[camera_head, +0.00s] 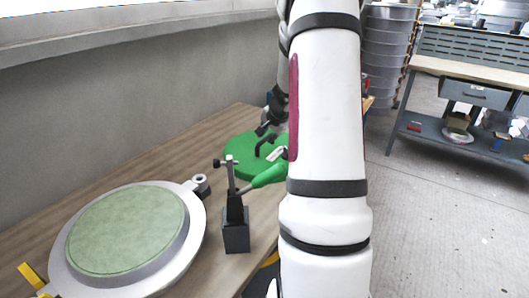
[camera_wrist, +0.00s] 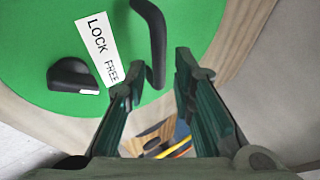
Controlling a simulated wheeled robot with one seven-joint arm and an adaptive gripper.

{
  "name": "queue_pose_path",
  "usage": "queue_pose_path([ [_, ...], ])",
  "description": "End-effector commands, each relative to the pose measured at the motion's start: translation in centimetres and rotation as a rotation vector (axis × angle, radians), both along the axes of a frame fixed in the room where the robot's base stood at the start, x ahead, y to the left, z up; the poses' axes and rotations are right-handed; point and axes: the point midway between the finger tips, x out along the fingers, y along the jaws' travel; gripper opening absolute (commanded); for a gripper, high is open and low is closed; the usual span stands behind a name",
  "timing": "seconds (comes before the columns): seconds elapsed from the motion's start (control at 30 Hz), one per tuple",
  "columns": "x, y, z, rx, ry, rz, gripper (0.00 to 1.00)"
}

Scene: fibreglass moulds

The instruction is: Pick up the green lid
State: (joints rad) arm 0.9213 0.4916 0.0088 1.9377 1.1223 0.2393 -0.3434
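The green lid (camera_head: 240,148) is a round, flat disc lying on the wooden bench beyond the black stand, partly hidden by my arm. A black bent handle (camera_head: 262,146) stands up from it. In the wrist view the green lid (camera_wrist: 40,30) fills the upper left, with a white "LOCK FREE" label (camera_wrist: 98,48) and a black knob (camera_wrist: 73,76). The black handle (camera_wrist: 155,40) runs down to the gap between my fingertips. My gripper (camera_wrist: 158,85) is open, its two green-dark fingers apart on either side of the handle's lower end. Contact cannot be told.
A grey round mould with a pale green disc (camera_head: 130,228) lies on the near left bench. A black stand (camera_head: 236,230) with a post and green piece (camera_head: 268,176) stands between it and the lid. A wall runs behind. A workbench (camera_head: 470,75) is far right, with open floor before it.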

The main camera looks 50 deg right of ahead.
Motion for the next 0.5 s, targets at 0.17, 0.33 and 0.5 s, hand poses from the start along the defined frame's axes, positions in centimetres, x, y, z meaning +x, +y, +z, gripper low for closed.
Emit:
queue_pose_path([
  [0.17, 1.0, -0.7, -2.1, 0.003, 0.002, 0.001, 0.23],
  [0.33, 2.1, -1.4, -3.7, 0.003, 0.001, 0.001, 0.23],
  [0.5, 2.4, -1.7, -4.1, 0.0, 0.0, 0.0, 0.23],
])
